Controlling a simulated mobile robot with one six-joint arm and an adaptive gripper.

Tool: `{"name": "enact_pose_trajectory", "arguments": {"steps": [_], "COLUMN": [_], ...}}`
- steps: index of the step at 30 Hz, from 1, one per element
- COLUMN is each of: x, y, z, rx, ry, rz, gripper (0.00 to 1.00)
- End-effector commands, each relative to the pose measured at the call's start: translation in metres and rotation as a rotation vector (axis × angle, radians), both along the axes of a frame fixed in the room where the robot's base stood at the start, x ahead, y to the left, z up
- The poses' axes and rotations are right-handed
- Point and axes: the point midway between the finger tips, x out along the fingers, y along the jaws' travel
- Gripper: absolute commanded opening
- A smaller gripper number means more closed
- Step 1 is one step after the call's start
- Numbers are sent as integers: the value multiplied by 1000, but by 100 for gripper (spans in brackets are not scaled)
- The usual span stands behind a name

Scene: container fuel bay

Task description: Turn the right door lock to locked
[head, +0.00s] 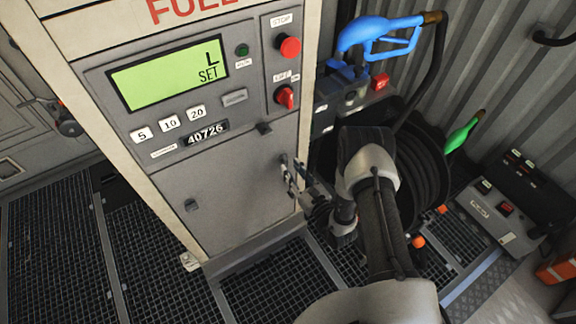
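The grey lower door (235,190) of the fuel dispenser appears closed. A small dark lock (191,205) sits on its left part. A small dark fitting (264,128) sits near its top edge; I cannot tell whether it is a lock or a latch. My gripper (289,174) is at the right side of this door, its fingertips close to the panel. The right lock is not clearly visible; my gripper may cover it. The fingers are small and seen at an angle, so I cannot tell whether they are open, shut or touching anything.
Above the door is a control panel with a green display (170,73), a red knob (289,47) and a red rotary switch (285,96). A blue nozzle (380,36), a hose reel (420,170) and a green nozzle (461,134) stand to the right. Grating (60,250) covers the floor.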

Motion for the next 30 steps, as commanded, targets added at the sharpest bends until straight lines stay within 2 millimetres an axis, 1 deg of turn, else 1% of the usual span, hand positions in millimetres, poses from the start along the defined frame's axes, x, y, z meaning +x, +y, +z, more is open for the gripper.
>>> {"name": "enact_pose_trajectory", "arguments": {"steps": [1, 3, 7, 11, 18, 30], "x": [7, 15, 24, 28, 28, 27], "y": [6, 11, 17, 19, 19, 19], "z": [0, -1, 0, 0, 0, 0], "rx": [0, 0, -1, 0, 0, -1], "ry": [-2, -1, -1, 1, 1, 1], "rz": [4, 2, 1, 0, 0, 0], "gripper": [30, 30, 30, 30, 29, 3]}}
